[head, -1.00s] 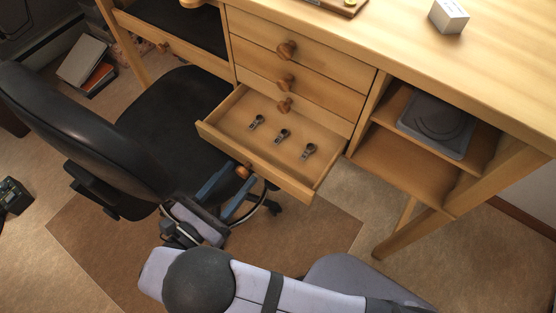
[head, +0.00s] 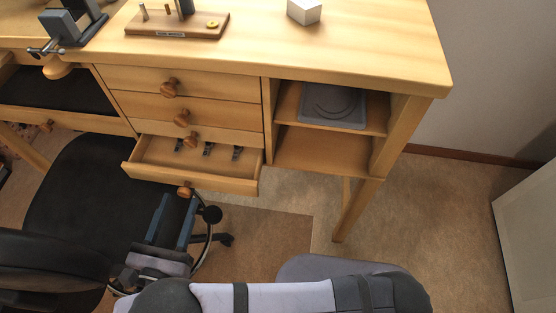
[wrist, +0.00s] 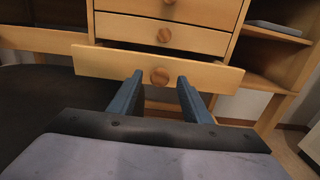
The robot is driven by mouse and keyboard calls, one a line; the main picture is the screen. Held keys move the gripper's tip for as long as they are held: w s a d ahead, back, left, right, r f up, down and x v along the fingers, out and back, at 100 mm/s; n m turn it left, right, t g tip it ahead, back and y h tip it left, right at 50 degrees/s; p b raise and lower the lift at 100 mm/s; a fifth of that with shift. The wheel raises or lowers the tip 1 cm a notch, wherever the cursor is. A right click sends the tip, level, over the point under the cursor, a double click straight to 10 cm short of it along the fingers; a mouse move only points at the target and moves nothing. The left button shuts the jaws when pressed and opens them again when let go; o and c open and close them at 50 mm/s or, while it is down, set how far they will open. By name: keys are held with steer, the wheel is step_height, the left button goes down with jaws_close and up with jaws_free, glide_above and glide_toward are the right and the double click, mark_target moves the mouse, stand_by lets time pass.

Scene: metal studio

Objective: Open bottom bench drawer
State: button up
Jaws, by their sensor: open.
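The bottom bench drawer (head: 200,181) is pulled out from the wooden bench, with several small dark metal pieces (head: 208,150) lying inside. Its round wooden knob (head: 185,190) is on the front face and also shows in the wrist view (wrist: 160,76). My gripper (head: 176,198) is open just in front of the drawer. In the wrist view its two blue fingers (wrist: 160,84) point at the drawer front, one on each side of the knob and a little below it. I cannot tell whether either finger touches the knob.
Closed drawers (head: 185,100) with knobs are above. An open shelf (head: 325,150) holding a grey item (head: 335,103) is to the right. A black chair (head: 75,200) stands close on the left. The carpet (head: 430,230) on the right is clear.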

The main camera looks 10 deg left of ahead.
steer(key=s+d+f+g+h, duration=0.1)
steer(key=s+d+f+g, duration=0.25)
steer(key=f, duration=0.45)
steer(key=d+m+g+h+p, duration=0.1)
steer(key=d+g+h, duration=0.2)
steer(key=d, duration=0.6)
steer(key=w+d+r+m+g+h+p, duration=0.1)
steer(key=w+d+r+m+g+p, duration=0.2)
steer(key=r, duration=0.7)
steer(key=w+d+r+m+g+h+p, duration=0.1)
steer(key=w+d+r+m+g+p, duration=0.2)
steer(key=w+d+r+m+p, duration=0.4)
steer(key=shift+w+d+r+p, duration=0.3)
steer(key=shift+w+d+r, duration=0.3)
steer(key=shift+r, duration=1.7)
steer(key=shift+a, duration=0.1)
